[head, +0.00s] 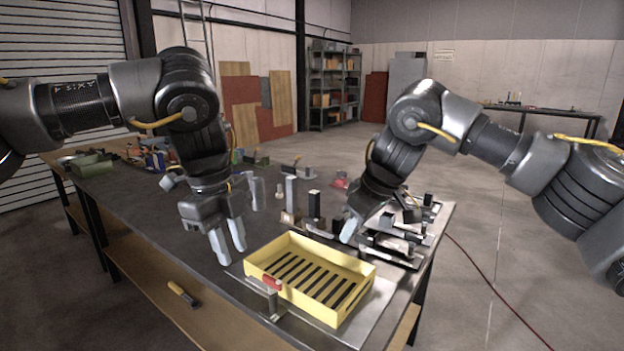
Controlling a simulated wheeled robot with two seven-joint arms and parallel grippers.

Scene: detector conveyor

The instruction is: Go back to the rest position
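My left gripper (228,243) points down over the dark table (150,203), just left of the yellow tray. Its two fingers are apart, with nothing seen between them. My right gripper (352,228) hangs near the tray's far right corner, beside the stacked metal parts. Its fingers are seen nearly edge-on, so I cannot tell whether they are open. The yellow slotted tray (350,312) stands at the table's front edge and looks empty.
A toggle clamp with a red handle (271,283) stands at the tray's front side. Stacked metal parts (392,245) lie on the right. Upright posts (291,192) stand behind the tray. Tools and parts crowd the far left. A yellow-handled brush (183,293) lies on the lower shelf.

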